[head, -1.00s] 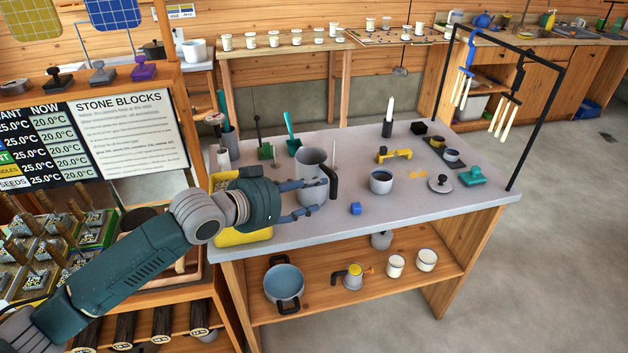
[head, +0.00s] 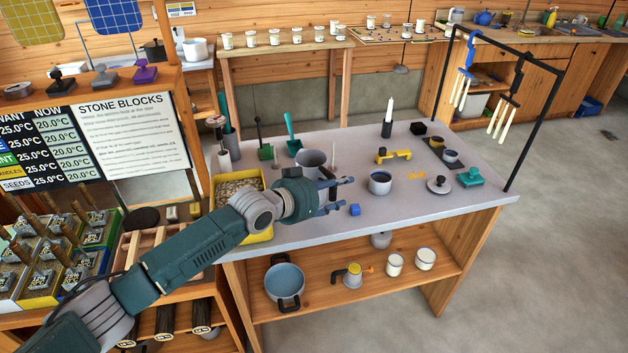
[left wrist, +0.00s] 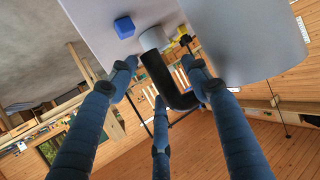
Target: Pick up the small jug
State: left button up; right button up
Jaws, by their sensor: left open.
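A tall grey jug (head: 310,160) with a black handle stands on the workbench, its lower part hidden behind my left gripper in the head view. My left gripper (head: 343,193) is open at the jug's handle side, fingers pointing right across the bench. In the left wrist view the black handle (left wrist: 160,75) shows between the open fingers, and the jug's grey body (left wrist: 225,40) fills the upper right. I cannot tell whether any finger touches the handle. A smaller grey vessel (head: 353,277) with a dark handle and yellow inside stands on the lower shelf. My right gripper is not in view.
A blue cube (head: 355,209) lies just right of the fingers, and a grey pot (head: 380,183) with dark contents stands beyond it. A yellow tray (head: 262,236) of pellets is beside my arm.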

pick_arm(q)
grip_shut()
jog(key=shift+r, duration=0.15)
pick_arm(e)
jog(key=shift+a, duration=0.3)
pick_arm(q)
jog(key=shift+r, duration=0.1)
jog(key=shift+r, duration=0.65)
notch_tip(320, 180, up, 18)
jog(key=b, duration=0.2)
jog(key=shift+b, duration=0.35)
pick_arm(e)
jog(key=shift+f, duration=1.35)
pick_arm(q)
jog(key=shift+r, duration=0.25)
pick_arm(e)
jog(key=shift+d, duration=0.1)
